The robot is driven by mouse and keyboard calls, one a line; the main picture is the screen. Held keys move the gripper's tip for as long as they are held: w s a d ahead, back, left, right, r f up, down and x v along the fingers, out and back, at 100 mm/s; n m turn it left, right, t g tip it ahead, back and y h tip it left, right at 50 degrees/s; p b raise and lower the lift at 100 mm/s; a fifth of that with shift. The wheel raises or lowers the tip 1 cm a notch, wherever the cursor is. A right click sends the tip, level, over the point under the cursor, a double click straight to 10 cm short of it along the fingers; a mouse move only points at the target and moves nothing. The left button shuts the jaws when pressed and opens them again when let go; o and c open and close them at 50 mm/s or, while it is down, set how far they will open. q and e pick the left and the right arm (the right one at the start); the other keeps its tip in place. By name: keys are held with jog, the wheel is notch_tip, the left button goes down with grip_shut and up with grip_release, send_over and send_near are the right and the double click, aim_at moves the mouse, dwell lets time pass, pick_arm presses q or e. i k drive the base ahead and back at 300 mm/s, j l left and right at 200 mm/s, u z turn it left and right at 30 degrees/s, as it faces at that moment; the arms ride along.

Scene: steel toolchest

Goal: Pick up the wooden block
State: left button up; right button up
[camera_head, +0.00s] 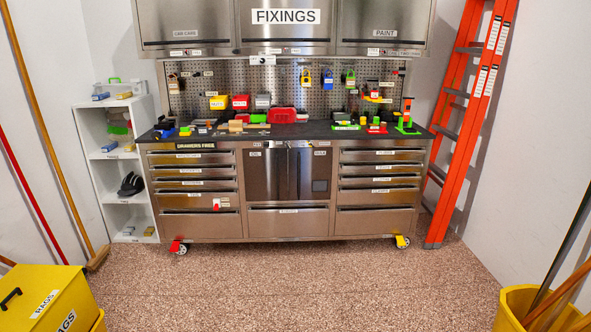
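Small tan wooden pieces (237,125) lie on the dark worktop (330,130) of the steel toolchest, left of its middle. One of them looks like a block, but they are too small in the picture to tell apart surely. A green item sits just behind them. Neither of my grippers shows in the head view.
A red toolbox (282,115), several small bins and other tools crowd the worktop. An orange ladder (473,110) leans at the right. White shelves (122,165) stand at the left. A yellow rags bin (45,300) is at front left. The speckled floor (290,285) ahead is clear.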

aim_at(235, 126)
jog(key=i, duration=3.4)
jog(key=u, duration=0.05)
